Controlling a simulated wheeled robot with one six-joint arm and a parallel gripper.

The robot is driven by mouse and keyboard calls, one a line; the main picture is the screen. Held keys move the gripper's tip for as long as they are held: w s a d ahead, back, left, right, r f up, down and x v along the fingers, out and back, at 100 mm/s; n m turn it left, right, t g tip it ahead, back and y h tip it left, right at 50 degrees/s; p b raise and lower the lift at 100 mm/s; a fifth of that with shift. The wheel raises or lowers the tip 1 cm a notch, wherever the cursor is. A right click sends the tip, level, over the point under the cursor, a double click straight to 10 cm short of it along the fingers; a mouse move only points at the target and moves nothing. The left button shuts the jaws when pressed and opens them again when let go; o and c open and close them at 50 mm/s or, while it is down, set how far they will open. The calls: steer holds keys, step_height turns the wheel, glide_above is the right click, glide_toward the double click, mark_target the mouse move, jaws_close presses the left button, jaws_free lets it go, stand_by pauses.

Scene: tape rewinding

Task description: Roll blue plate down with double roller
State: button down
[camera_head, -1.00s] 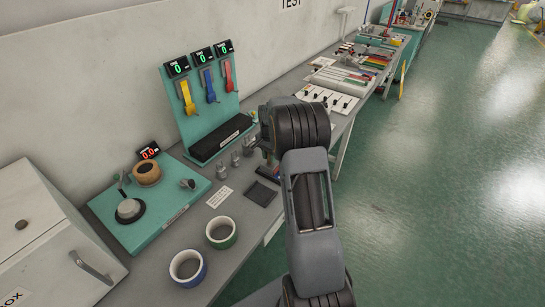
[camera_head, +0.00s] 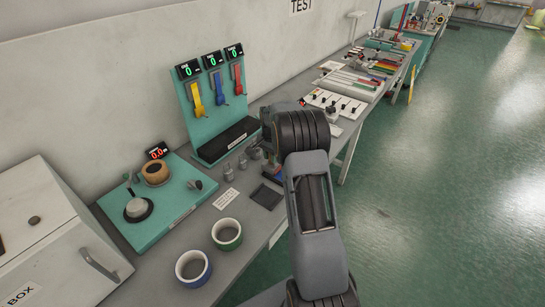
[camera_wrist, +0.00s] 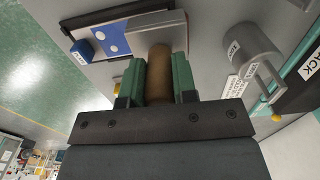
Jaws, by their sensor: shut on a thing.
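In the wrist view, the green fingers of my gripper (camera_wrist: 158,80) are shut on a brown cylinder (camera_wrist: 159,72), one finger on each side. It may be the handle of the double roller; the rollers cannot be made out. A blue plate (camera_wrist: 108,31) with white round marks lies just beyond and left of the cylinder's far end. Whether anything touches the plate cannot be told. In the head view, my arm hides most of the gripper and the plate is not clear.
A blue block (camera_wrist: 81,50) and a grey metal weight (camera_wrist: 251,52) with a hook flank the plate. Green floor is clear at right.

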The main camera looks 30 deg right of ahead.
steer(key=shift+s+f, duration=0.15)
steer(key=shift+s, duration=0.05)
steer(key=shift+s+d, duration=0.4)
steer(key=shift+s, duration=0.45)
steer(key=shift+s+d+b, duration=0.2)
steer(key=shift+s+d, duration=0.05)
steer(key=shift+s, duration=0.25)
steer(key=shift+s+d+b, duration=0.2)
steer(key=shift+s, duration=0.25)
steer(key=shift+s+d+r, duration=0.2)
steer(key=shift+s+d, duration=0.35)
steer(key=shift+s, duration=0.35)
steer(key=shift+r, duration=0.15)
step_height(320, 180, up, 6)
steer(key=p, duration=0.3)
steer(key=shift+p, duration=0.35)
